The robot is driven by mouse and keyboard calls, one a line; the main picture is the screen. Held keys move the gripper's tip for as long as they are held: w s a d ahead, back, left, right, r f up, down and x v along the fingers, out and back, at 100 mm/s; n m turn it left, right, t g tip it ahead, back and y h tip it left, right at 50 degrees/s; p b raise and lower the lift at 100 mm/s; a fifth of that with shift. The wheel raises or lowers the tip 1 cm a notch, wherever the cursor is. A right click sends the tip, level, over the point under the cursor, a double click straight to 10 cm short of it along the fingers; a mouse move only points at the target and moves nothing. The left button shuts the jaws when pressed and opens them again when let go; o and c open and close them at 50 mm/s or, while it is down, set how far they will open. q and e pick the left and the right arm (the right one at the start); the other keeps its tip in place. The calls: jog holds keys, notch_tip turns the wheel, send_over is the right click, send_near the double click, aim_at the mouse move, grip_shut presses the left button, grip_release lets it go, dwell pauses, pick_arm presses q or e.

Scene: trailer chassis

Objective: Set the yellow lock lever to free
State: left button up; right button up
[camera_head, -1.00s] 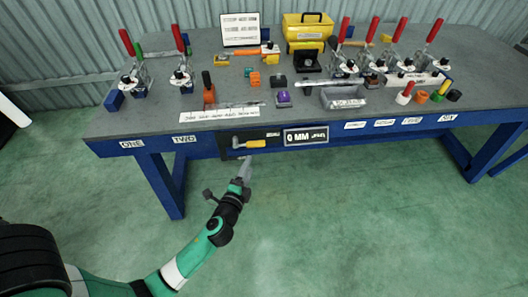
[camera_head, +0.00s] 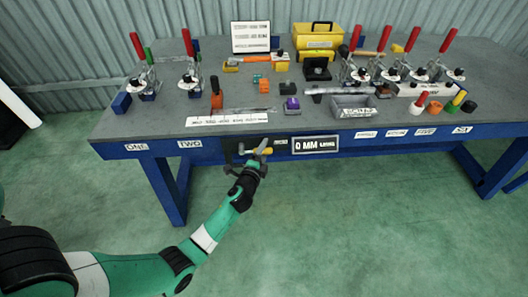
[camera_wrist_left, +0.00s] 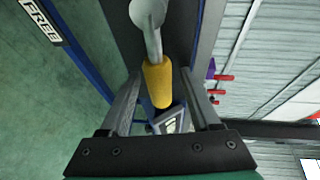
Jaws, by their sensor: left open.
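The lock lever, a grey arm with a yellow grip (camera_head: 267,151), sits on a dark plate on the table's front edge. In the left wrist view the yellow grip (camera_wrist_left: 158,84) lies between the two fingers of my left gripper (camera_wrist_left: 162,100). The fingers are apart, with gaps visible beside the grip. In the head view my left gripper (camera_head: 252,152) is in front of the lever and partly hides it. A "FREE" label (camera_wrist_left: 41,20) shows at the upper left of the left wrist view. My right gripper is not in view.
The blue-framed table (camera_head: 130,125) carries red-handled clamps (camera_head: 190,65), a yellow toolbox (camera_head: 318,38), a grey bin (camera_head: 352,106) and several small parts. The floor in front is clear.

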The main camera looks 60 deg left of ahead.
pick_arm(q)
grip_shut()
dwell(1.4)
